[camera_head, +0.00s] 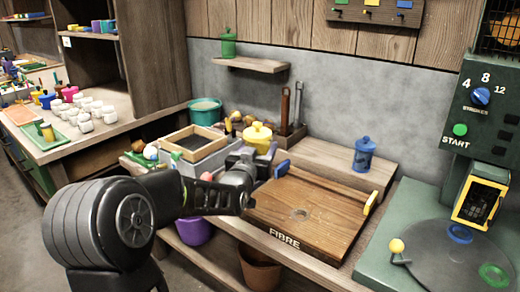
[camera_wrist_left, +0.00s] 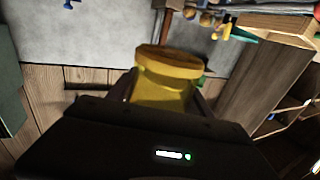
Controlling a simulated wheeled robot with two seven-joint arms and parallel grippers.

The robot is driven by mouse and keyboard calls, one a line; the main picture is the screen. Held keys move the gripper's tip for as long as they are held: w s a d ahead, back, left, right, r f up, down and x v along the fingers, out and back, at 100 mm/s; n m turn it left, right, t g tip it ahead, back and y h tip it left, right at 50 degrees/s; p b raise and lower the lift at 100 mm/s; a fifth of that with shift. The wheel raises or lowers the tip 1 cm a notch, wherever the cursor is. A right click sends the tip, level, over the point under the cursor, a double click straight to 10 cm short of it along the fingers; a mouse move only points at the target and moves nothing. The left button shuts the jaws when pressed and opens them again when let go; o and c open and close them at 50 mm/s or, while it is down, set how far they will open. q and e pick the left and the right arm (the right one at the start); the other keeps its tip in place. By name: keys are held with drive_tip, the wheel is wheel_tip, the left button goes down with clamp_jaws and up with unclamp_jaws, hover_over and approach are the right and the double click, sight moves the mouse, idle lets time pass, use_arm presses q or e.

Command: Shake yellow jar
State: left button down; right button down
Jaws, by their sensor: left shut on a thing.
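The yellow jar (camera_head: 258,136) is held by my left gripper (camera_head: 244,158) above the bench in the head view, near the wooden board. It also shows in the left wrist view (camera_wrist_left: 163,85), filling the space between the fingers, with its lid (camera_wrist_left: 170,60) facing away from the wrist. The left gripper is shut on the jar. The lower part of the jar is hidden by the gripper. My right gripper is not in view.
A wooden board marked FIBRE (camera_head: 310,215) lies on the bench, with a blue jar (camera_head: 364,154) behind it. A green jar (camera_head: 228,42) stands on the wall shelf (camera_head: 250,64). A green machine (camera_head: 470,240) with a dial stands right. A framed tray (camera_head: 193,143) is left of the gripper.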

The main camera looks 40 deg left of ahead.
sight(260, 123)
use_arm(q)
drive_tip(key=shift+r, duration=0.3)
wheel_tip(260, 123, up, 7)
drive_tip(key=p, duration=0.4)
drive_tip(key=shift+p, duration=0.3)
wheel_tip(260, 123, down, 8)
drive_tip(key=b, duration=0.8)
drive_tip(key=shift+r, duration=0.35)
drive_tip(key=shift+r, duration=0.1)
wheel_tip(260, 123, up, 7)
drive_tip(key=p, duration=0.4)
drive_tip(key=shift+r+p, duration=0.15)
drive_tip(key=shift+p, duration=0.25)
drive_tip(key=shift+f, duration=0.25)
